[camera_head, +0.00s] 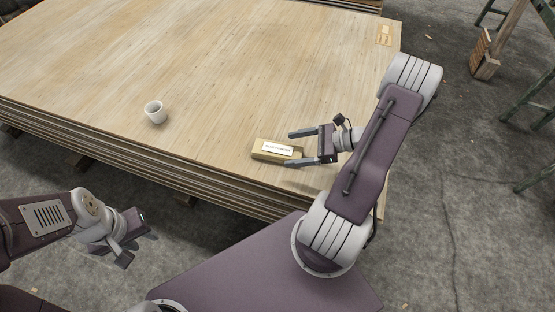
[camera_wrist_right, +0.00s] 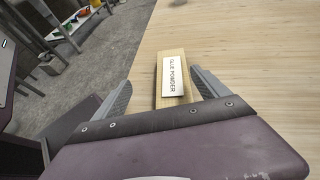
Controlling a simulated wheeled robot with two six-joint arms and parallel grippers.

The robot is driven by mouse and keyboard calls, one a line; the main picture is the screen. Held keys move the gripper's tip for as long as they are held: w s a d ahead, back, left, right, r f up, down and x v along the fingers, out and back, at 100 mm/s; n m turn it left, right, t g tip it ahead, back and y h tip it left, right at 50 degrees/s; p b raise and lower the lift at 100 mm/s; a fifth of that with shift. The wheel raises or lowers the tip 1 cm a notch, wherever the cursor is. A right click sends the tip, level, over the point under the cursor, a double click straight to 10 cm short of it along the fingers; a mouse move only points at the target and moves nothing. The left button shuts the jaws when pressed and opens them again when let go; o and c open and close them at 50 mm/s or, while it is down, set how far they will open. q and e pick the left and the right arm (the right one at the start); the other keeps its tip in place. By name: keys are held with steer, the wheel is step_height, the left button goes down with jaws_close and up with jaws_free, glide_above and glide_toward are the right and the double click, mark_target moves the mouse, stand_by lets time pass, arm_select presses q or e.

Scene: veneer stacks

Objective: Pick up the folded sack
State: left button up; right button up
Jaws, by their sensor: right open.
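The folded sack (camera_head: 270,150) is a flat tan packet with a white label, lying on the veneer stack near its front edge. In the right wrist view the sack (camera_wrist_right: 174,60) lies ahead between my fingers, and its label reads "GLUE POWDER". My right gripper (camera_head: 292,148) is open, with one finger on the far side and one on the near side of the sack's right end. I cannot tell whether the fingers touch it. My left gripper (camera_head: 139,243) hangs at the lower left, away from the stack, and its jaws are unclear.
The veneer stack (camera_head: 200,60) is wide and mostly bare. A white cup (camera_head: 155,112) stands on it left of the sack. Wooden blocks (camera_head: 484,62) and green trestles stand on the concrete floor at right.

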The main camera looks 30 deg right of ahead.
mark_target(278, 149)
steer(key=d+f+m, duration=0.1)
steer(key=d+f+m+t, duration=0.1)
steer(key=shift+s+d+f+t+h, duration=0.1)
steer(key=shift+s+d+t+h, duration=0.2)
steer(key=shift+s+d, duration=0.1)
steer(key=b+x, duration=0.2)
steer(key=x, duration=0.1)
steer(key=shift+w+a+f, duration=0.15)
steer(key=shift+a, duration=0.05)
steer(key=shift+w+a, duration=0.2)
steer(key=b+x, duration=0.2)
steer(key=x, duration=0.2)
steer(key=shift+w+a+b, duration=0.1)
steer(key=shift+a+b, duration=0.1)
steer(key=shift+b, duration=0.2)
steer(key=shift+w+a, duration=0.25)
arm_select(q)
step_height(278, 149, down, 6)
steer(key=shift+r, duration=0.1)
arm_select(e)
steer(key=shift+r, duration=0.2)
